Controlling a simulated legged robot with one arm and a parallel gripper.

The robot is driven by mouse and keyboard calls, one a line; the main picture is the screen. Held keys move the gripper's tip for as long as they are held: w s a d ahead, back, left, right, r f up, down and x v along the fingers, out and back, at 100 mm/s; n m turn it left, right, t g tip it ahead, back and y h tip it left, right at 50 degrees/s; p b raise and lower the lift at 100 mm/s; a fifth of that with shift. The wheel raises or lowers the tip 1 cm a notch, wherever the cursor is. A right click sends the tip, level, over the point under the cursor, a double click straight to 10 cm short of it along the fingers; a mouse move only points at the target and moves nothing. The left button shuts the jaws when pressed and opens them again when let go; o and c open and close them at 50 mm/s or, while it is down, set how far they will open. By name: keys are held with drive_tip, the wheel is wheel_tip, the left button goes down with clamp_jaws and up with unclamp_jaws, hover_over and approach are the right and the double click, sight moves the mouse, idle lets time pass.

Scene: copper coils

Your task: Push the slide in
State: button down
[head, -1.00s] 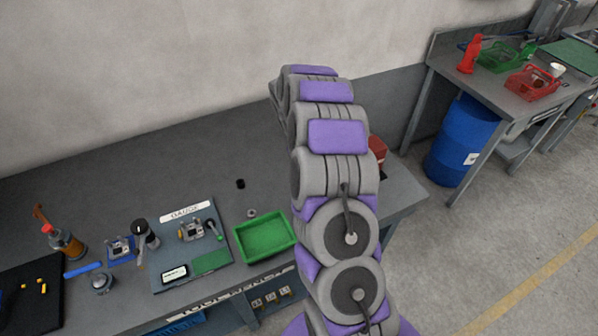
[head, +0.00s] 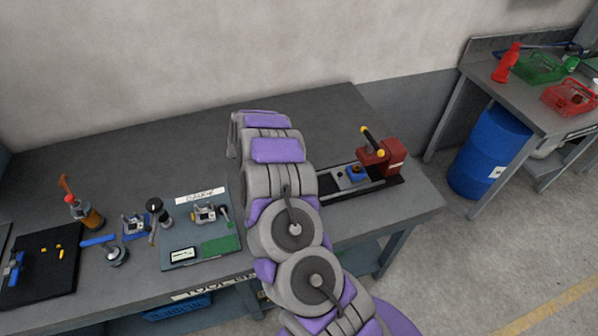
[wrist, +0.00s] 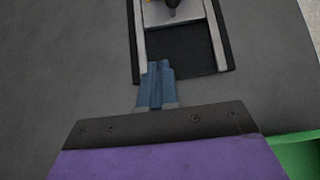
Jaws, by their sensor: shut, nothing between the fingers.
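The slide (head: 341,181) is a light grey plate with a blue part on it, on a black base (head: 392,187) in front of the red press (head: 394,155). In the wrist view the slide (wrist: 176,17) lies between two pale rails at the top, with dark bare base (wrist: 180,52) in front of it. My gripper (wrist: 158,66) shows as two blue fingers held together, empty, over the near end of the base beside the left rail. A gap in the picture separates the fingertips from the slide. In the head view my arm hides my gripper and the base's left end.
A green tray (wrist: 300,150) is at the lower right of the wrist view. The press has a black lever with yellow ends (head: 372,141). Bare bench lies behind the press base.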

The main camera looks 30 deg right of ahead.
drive_tip(key=x, duration=0.3)
drive_tip(key=shift+d+f, duration=0.15)
drive_tip(key=shift+f, duration=0.15)
drive_tip(key=shift+s+d+r+b, duration=0.15)
drive_tip(key=shift+d+b, duration=0.1)
drive_tip(key=shift+d, duration=0.3)
drive_tip(key=shift+s+d+f+b, duration=0.15)
drive_tip(key=shift+d+b, duration=0.1)
drive_tip(key=shift+d, duration=0.3)
drive_tip(key=shift+s+d+r, duration=0.15)
drive_tip(key=shift+d, duration=0.7)
